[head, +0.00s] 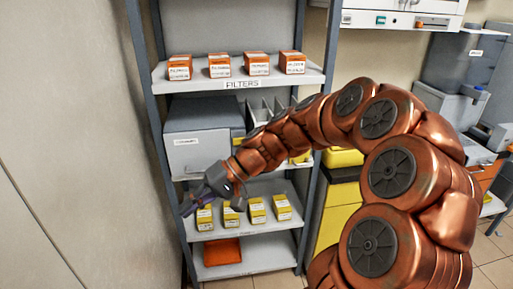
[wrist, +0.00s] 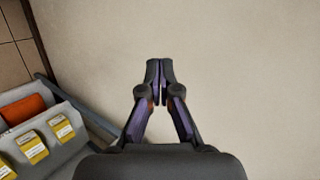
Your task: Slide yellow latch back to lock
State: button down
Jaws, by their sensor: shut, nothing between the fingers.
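My gripper (head: 190,207) is at the left of the shelf unit in the head view, in front of the lower shelves. In the wrist view my gripper (wrist: 160,68) is shut, its fingertips together and empty, with plain pale wall beyond them. I cannot pick out a yellow latch in either view. My copper arm hides part of the middle shelf.
The shelf unit (head: 160,84) holds orange boxes (head: 219,66) on top, a grey case (head: 192,140) mid-height, yellow boxes (head: 257,210) lower and an orange bin (head: 222,251) at the bottom. A yellow cabinet (head: 337,208) stands right. Pale wall (head: 70,120) lies left.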

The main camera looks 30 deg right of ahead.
jog(key=w+d+m+t, duration=0.2)
jog(key=w+d+t, duration=0.25)
jog(key=d, duration=0.35)
jog(key=w+d+m+t, duration=0.3)
jog(key=w+d, duration=0.3)
jog(key=d, duration=0.2)
jog(key=d+f+m+t+h, duration=0.2)
jog(key=d+f+m+t, duration=0.1)
jog(key=d, duration=0.9)
jog(key=d+f+m+t+h+b, duration=0.1)
jog(key=d+f+m+t+h, duration=0.1)
jog(key=d, duration=1)
jog(key=shift+f+m+t+h, duration=0.3)
jog(key=shift+f+m+t, duration=0.25)
jog(key=shift+t, duration=0.3)
jog(key=shift+w, duration=0.1)
